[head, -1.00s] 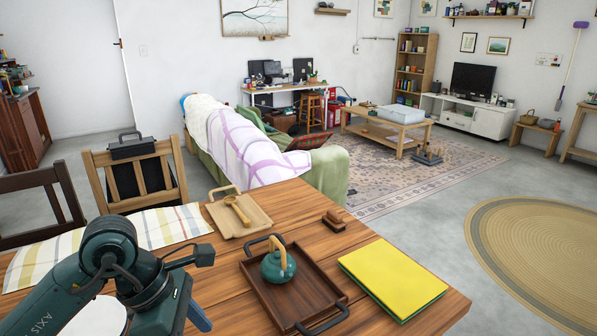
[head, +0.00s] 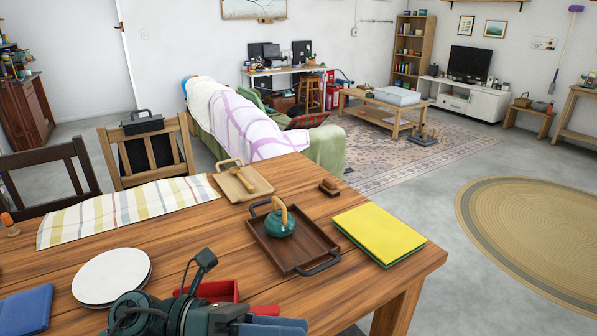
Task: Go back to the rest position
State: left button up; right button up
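My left arm's dark green wrist and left gripper (head: 279,325) are low at the bottom edge of the head view, over the front of the wooden table (head: 370,285). Blue finger parts point to the right and are partly cut off by the frame edge, so whether they are apart or closed cannot be told. No held object is visible between them. My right gripper is not in view.
Near the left arm are a red container (head: 224,290), white plates (head: 112,276) and a blue item (head: 24,309). Behind are a dark tray (head: 262,243) holding a teal teapot (head: 280,223), and a yellow folder (head: 379,231). Floor right of the table is clear.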

pick_arm(q)
jog(key=w+a+f+n+t+y+p, duration=0.1)
jog(key=w+a+f+n+t+y, duration=0.35)
jog(key=n+t, duration=0.85)
jog(key=w+a+f+n+t+y, duration=0.35)
jog(key=a+n+t+y, duration=0.2)
jog(key=n, duration=1.35)
jog(key=s+a+f+n+g+y, duration=0.1)
jog(key=s+f+n+g+y, duration=0.1)
jog(key=s+f+n, duration=0.3)
jog(key=s+a+f+n+g+y, duration=0.1)
jog(key=s+f+n+g+y, duration=0.2)
jog(key=f, duration=1.1)
jog(key=s+n+g, duration=0.2)
jog(key=s, duration=0.1)
jog(key=shift+s+a+n+p, duration=0.2)
jog(key=shift+s+n+p, duration=0.05)
jog(key=shift+n+p, duration=0.1)
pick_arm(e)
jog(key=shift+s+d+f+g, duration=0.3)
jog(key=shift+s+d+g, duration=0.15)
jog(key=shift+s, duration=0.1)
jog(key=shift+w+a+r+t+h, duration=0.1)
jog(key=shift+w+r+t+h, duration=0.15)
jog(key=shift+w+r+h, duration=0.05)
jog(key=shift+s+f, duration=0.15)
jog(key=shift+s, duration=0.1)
